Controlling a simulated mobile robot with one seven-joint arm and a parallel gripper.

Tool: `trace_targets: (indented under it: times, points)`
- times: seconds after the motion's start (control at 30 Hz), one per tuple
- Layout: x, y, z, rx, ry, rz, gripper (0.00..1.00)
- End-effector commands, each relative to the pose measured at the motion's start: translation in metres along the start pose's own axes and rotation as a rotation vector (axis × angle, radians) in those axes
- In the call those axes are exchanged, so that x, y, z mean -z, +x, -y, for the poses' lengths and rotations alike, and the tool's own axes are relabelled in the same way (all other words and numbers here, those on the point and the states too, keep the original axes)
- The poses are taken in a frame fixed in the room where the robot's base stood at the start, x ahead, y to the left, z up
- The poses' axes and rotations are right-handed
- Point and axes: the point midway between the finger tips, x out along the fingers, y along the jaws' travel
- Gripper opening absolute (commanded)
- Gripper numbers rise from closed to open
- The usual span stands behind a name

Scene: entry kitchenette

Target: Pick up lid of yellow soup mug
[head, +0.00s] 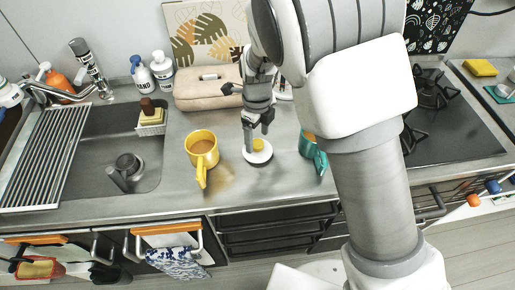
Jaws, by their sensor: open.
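The yellow soup mug (202,147) stands upright and uncovered on the counter, with brownish content inside and its handle toward the front. I cannot tell whether a finger touches the knob. A teal mug (319,160) stands right of the lid, partly hidden behind my arm.
A beige case (208,96) lies behind the lid. The sink (100,150) with a drying rack (45,155) is at the left, with bottles (142,74) behind it. A dark stove (455,130) is at the right. The counter's front strip is clear.

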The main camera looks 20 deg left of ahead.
Motion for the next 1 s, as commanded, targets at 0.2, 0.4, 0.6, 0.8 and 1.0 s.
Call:
trace_targets:
  times: [0.2, 0.4, 0.6, 0.8, 1.0]
  points:
    - [0.0, 0.019, 0.0, 0.0, -0.001, 0.001, 0.8]
    - [0.0, 0.02, 0.0, 0.001, -0.001, 0.002, 0.8]
    - [0.0, 0.019, 0.0, 0.001, 0.0, 0.002, 0.46]
    - [0.0, 0.019, 0.0, 0.0, -0.001, 0.002, 0.1]
    - [0.0, 0.019, 0.0, 0.001, 0.0, 0.002, 0.0]
